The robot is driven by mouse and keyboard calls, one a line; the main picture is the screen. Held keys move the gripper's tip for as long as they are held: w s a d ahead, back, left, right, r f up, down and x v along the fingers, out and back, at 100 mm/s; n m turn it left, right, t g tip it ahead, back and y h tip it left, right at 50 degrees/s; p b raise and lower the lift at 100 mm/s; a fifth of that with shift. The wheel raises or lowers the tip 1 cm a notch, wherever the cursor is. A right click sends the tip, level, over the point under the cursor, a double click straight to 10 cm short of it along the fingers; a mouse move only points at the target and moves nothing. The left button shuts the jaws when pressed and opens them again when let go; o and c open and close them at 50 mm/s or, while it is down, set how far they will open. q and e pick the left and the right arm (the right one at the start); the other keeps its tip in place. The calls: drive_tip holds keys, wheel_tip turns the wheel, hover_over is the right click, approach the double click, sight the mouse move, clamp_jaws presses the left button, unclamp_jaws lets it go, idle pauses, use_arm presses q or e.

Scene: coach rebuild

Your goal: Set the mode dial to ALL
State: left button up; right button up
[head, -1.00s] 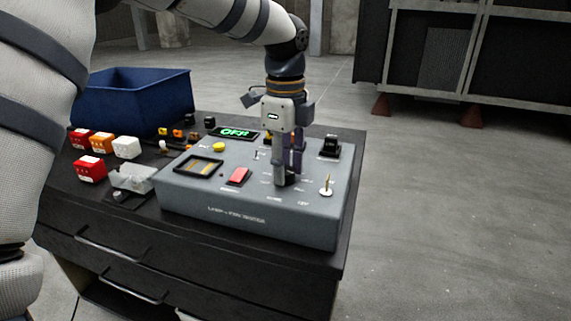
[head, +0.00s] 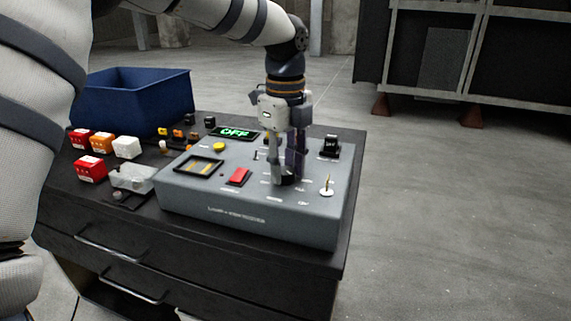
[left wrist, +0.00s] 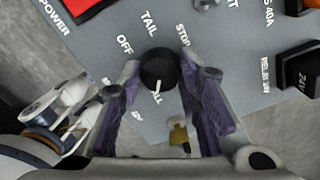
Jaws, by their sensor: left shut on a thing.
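The mode dial (left wrist: 158,68) is a round black knob on the grey tester box (head: 235,214). My left gripper (head: 287,178) reaches straight down to it and is shut on it; in the left wrist view its two fingertips (left wrist: 160,75) sit on either side of the knob. A white mark at the knob's lower edge points toward the bottom of that view, beside letters that look like "ALL", partly hidden. The labels OFF, TAIL and STOP stand around the upper side. The green display (head: 236,133) reads OFF. My right gripper is not in view.
A red rocker switch (head: 238,176), a yellow button (head: 219,147), a metal toggle (head: 326,188) and a black socket (head: 330,147) are on the box. Red, orange and white blocks and a clear case (head: 132,178) lie left. A blue bin (head: 133,102) stands behind.

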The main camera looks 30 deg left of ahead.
sight(286, 170)
use_arm(q)
drive_tip(key=o, duration=1.1)
drive_tip(key=shift+o, duration=0.2)
drive_tip(key=shift+r, duration=0.1)
wheel_tip(286, 170, up, 12)
